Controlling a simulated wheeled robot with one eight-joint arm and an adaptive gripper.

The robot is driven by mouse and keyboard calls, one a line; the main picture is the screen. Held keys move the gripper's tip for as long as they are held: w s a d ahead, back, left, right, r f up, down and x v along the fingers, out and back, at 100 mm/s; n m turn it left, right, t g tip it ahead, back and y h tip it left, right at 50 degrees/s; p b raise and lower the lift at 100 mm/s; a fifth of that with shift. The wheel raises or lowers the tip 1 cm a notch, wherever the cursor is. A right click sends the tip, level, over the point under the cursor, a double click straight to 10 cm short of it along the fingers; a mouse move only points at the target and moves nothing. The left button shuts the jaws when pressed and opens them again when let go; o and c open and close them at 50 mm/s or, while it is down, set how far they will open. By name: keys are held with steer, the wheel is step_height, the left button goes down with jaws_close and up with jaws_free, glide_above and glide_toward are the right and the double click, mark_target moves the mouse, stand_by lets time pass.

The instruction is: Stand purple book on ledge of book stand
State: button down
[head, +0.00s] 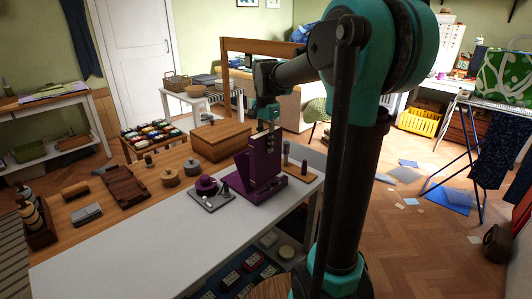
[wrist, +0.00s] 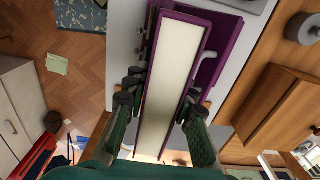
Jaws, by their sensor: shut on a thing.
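The purple book (head: 267,158) is upright in the head view, below my gripper (head: 268,122). In the wrist view my fingers (wrist: 160,98) are shut on the two covers of the book, with its cream page edge (wrist: 172,75) facing the camera. The purple book stand (head: 241,172) is on the white part of the table, right at the book. It also shows beside the book in the wrist view (wrist: 226,45). The book is over or on the stand's ledge; I cannot tell whether its lower edge touches, as that part is hidden.
A small tray (head: 213,201) with a purple round object stands left of the stand. A wooden box (head: 220,140) is behind it. A board with small upright pieces (head: 303,171) is to the right. The white tabletop (head: 130,245) in front is clear.

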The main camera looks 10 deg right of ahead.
mark_target(266, 153)
steer(key=shift+f, duration=2.15)
stand_by(0.9)
steer(key=c, duration=1.2)
jaws_free()
